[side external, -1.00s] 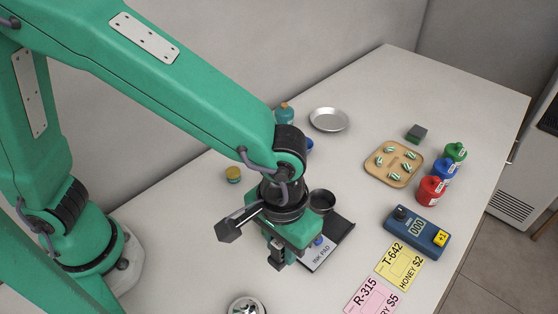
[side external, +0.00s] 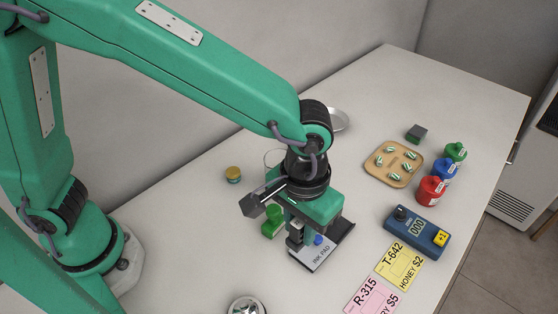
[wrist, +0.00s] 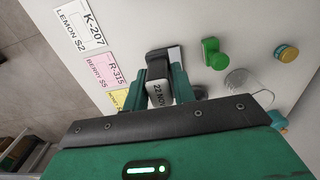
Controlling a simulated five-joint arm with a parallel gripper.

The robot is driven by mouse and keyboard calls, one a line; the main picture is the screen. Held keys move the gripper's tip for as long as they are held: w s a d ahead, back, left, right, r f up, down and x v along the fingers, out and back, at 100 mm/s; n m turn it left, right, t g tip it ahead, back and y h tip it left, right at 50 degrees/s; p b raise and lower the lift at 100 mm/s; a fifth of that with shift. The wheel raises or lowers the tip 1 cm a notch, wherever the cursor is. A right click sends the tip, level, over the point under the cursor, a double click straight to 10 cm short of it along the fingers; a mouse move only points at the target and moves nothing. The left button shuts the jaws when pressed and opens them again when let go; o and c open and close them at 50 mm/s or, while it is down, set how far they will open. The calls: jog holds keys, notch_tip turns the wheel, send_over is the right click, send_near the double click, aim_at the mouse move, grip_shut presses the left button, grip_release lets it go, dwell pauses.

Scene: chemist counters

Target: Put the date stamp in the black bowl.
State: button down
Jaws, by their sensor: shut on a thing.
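My gripper (side external: 297,240) points down just left of the ink pad (side external: 316,257). In the wrist view my gripper (wrist: 160,88) is shut on the date stamp (wrist: 160,93), a small block with "22 NOV" on its pale face and a dark part beyond it. In the side view the stamp is mostly hidden by the jaws, and I cannot tell how far above the counter it is. The black bowl is not visible now; in the side view it is hidden behind my gripper and wrist.
A green object (side external: 273,222) and a clear glass (side external: 273,160) stand close to my gripper. A yellow-lidded jar (side external: 233,174) is to the left. A wooden tray (side external: 372,176), coloured bottles (side external: 431,190) and a blue counter device (side external: 416,231) stand right. Label cards (side external: 399,266) lie in front.

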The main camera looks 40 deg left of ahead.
jog(key=w+r, duration=0.3)
jog(key=w, duration=0.4)
jog(key=w+a+f, duration=0.6)
jog(key=w+f, duration=0.1)
jog(key=w, duration=0.2)
jog(key=shift+w+a+f, duration=0.25)
jog(key=shift+w, duration=0.05)
jog(key=shift+f, duration=2.05)
jog(key=shift+f, duration=0.6)
jog(key=c, duration=1.1)
grip_release()
jog(key=shift+c, duration=0.2)
